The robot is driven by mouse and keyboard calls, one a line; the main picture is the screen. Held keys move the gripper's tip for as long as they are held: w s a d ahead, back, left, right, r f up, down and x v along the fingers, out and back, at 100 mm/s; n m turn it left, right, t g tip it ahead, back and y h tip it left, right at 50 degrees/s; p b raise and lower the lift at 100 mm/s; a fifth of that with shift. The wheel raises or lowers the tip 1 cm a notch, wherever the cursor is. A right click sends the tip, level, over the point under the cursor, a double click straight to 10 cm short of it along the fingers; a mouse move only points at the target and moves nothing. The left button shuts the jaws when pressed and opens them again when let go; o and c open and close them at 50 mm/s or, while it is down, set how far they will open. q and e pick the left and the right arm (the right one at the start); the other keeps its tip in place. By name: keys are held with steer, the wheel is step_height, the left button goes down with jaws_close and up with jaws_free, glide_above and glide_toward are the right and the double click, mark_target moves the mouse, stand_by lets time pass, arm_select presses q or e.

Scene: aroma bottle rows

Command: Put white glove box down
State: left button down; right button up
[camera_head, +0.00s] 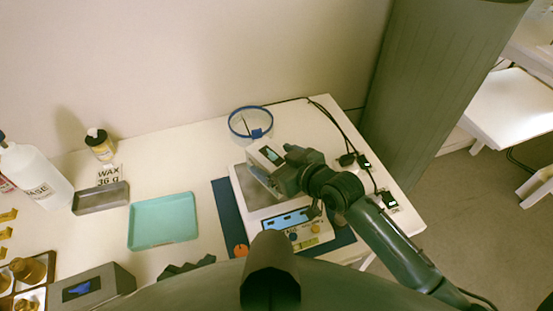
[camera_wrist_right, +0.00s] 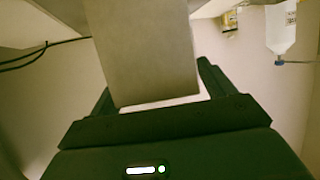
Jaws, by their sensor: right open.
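The white glove box (camera_head: 266,155), a small pale box with a teal label, is at the steel plate of the scale (camera_head: 248,190) in the head view. My right gripper (camera_head: 272,182) is at the box, with its fingers open on either side of it. In the right wrist view the box (camera_wrist_right: 145,50) shows as a plain grey face between the open fingers (camera_wrist_right: 157,82). The gripper hides part of the box, and its contact with the plate is hidden. A dark shape at the lower edge, perhaps my left gripper (camera_head: 187,266), shows no clear fingers.
A clear blue-rimmed container (camera_head: 250,124) stands behind the scale. A teal tray (camera_head: 163,220), a grey metal tray (camera_head: 100,198) and a white bottle (camera_head: 35,175) are to the left. Cables and small plugs (camera_head: 350,160) lie at the right. The table is clear between teal tray and container.

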steer(key=shift+r, duration=0.2)
steer(key=v, duration=1.2)
steer(key=s+d+f+m+h, duration=0.1)
steer(key=f, duration=0.2)
steer(key=s+d+f+m+h, duration=0.1)
steer(key=s+f, duration=0.1)
steer(key=f, duration=0.1)
steer(key=s+d+f+m+h, duration=0.1)
steer(key=s+f, duration=0.1)
steer(key=f, duration=0.2)
steer(key=shift+d+m+t, duration=0.2)
steer(key=shift+m+t, duration=0.2)
steer(key=s+d+f+m+h, duration=0.1)
steer(key=s+d+f+h, duration=0.1)
steer(key=s+f, duration=0.4)
steer(key=shift+s+d+f+m+h, duration=0.15)
steer(key=shift+d+f+m+h, duration=0.15)
steer(key=shift+d, duration=0.35)
steer(key=shift+c, duration=0.4)
stand_by(1.4)
